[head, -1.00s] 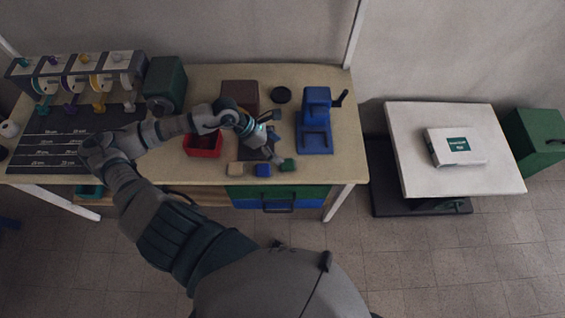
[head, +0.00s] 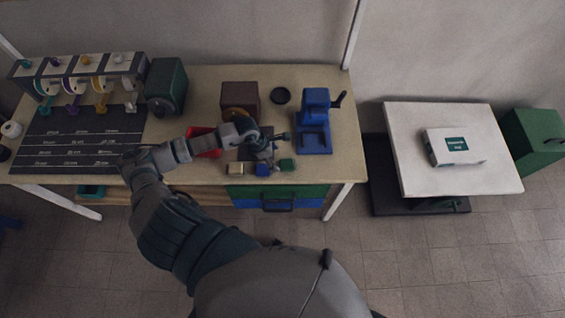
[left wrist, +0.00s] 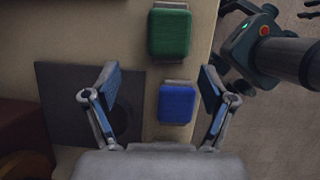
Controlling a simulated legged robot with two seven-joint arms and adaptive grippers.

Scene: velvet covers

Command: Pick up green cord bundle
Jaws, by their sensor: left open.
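The green cord bundle (head: 287,164) lies near the front edge of the workbench, at the right end of a short row of bundles. In the left wrist view the green cord bundle (left wrist: 169,33) is at the top, beyond the fingertips. A blue bundle (head: 262,169) lies beside it, and this blue bundle (left wrist: 177,103) shows between my spread fingers in the wrist view. My left gripper (head: 280,150) is open and empty, above the bench just behind the bundles. Its two fingers (left wrist: 160,78) are wide apart.
A tan bundle (head: 235,169) lies left of the blue one. A red bin (head: 206,143), a brown device (head: 240,98) and a blue crank press (head: 315,122) stand close by. A white table (head: 455,185) with a box (head: 455,147) stands to the right.

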